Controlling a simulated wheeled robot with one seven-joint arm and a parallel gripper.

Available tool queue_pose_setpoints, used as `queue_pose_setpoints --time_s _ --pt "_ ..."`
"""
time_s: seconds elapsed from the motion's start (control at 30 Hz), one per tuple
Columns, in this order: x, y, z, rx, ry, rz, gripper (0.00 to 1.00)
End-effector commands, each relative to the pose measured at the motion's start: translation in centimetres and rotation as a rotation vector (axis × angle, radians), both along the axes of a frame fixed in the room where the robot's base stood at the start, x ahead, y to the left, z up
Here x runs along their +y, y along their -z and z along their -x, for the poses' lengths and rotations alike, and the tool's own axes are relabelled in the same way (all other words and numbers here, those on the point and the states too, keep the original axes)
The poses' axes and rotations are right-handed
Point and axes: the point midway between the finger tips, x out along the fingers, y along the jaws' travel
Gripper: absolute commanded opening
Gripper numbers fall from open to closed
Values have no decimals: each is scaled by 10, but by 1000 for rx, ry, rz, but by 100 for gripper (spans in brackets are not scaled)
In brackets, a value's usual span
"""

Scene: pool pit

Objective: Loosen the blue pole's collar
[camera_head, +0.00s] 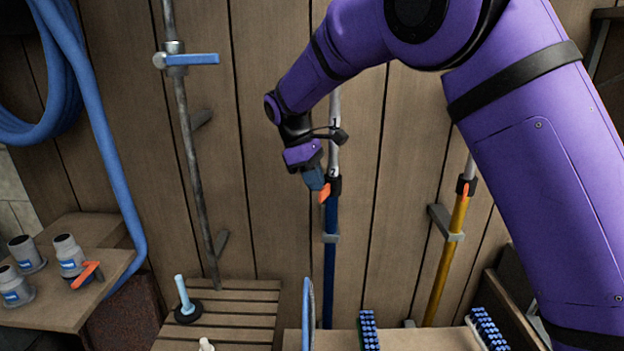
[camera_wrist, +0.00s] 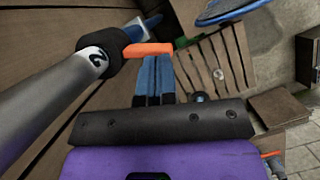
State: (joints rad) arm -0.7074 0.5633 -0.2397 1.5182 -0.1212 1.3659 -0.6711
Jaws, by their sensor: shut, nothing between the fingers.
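The blue pole (camera_head: 330,265) stands upright against the wooden wall, with a silver upper section (camera_head: 334,115). Its black collar (camera_head: 335,184) has an orange lever (camera_head: 325,193) sticking out to one side. My gripper (camera_head: 314,180) is just left of the collar, with its blue fingers shut and empty. In the wrist view, the fingertips (camera_wrist: 153,60) sit right by the orange lever (camera_wrist: 148,48); I cannot tell whether they touch it. The black collar (camera_wrist: 100,55) and silver section (camera_wrist: 50,108) are left of the fingers there.
A yellow pole (camera_head: 446,255) with a similar collar stands to the right. A grey pipe with a blue-handled valve (camera_head: 190,59) runs up the wall at left. A blue hose (camera_head: 90,100) hangs far left. Bottles (camera_head: 70,255), a slatted bench (camera_head: 240,310) and brushes (camera_head: 369,328) lie below.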

Motion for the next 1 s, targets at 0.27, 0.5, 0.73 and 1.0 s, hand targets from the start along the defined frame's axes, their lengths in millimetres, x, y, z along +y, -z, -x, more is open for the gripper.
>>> queue_pose_setpoints --time_s 0.27,0.5,0.73,1.0 --pt "-6 0 5 1 -154 0 0" --pt "-17 0 11 1 -374 -1 0" --pt "-29 0 15 0 -583 -1 0" --pt "-41 0 16 2 -774 0 0"
